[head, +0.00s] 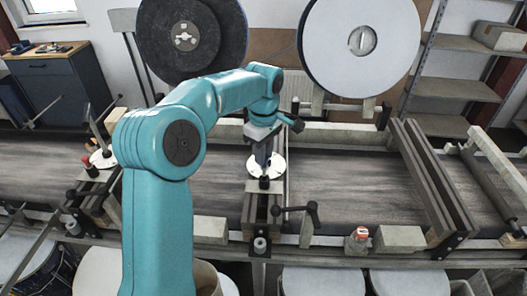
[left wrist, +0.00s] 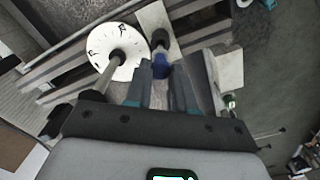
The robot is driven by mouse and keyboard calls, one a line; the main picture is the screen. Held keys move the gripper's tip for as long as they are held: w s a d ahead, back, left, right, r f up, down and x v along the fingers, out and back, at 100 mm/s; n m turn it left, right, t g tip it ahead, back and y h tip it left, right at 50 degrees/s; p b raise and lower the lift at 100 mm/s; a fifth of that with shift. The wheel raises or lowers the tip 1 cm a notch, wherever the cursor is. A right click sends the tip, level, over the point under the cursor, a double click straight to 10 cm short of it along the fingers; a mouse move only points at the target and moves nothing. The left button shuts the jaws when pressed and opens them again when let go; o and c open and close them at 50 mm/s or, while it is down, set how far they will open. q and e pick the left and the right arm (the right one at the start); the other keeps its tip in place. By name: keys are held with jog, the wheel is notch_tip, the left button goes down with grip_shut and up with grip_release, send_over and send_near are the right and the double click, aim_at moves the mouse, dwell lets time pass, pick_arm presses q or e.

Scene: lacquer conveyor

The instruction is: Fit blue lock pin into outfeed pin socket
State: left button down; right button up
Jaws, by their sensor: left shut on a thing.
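Just beyond the pin is a dark round fitting (left wrist: 159,40) on a pale block, which may be the outfeed pin socket. In the head view a dark fitting (head: 264,183) stands right below the fingertips. I cannot tell whether the pin touches it or has entered it. My right gripper is not in view.
A white dial plate (left wrist: 115,50) with marks and a dark post stands beside the fingers; it also shows in the head view (head: 279,165). A black crank handle (head: 297,210) is to the right. Large reels (head: 360,42) stand behind the belt.

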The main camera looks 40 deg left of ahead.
pick_arm(q)
jog(key=shift+f, duration=0.35)
dwell(0.5)
jog(key=shift+r, duration=0.1)
jog(key=shift+d+r+p, duration=0.1)
jog(key=shift+r+p, duration=0.2)
jog(key=shift+p, duration=0.15)
dwell(1.3)
jog(key=shift+f+b, duration=0.3)
jog(key=shift+f, duration=0.1)
dwell(0.3)
jog(key=shift+r, duration=0.15)
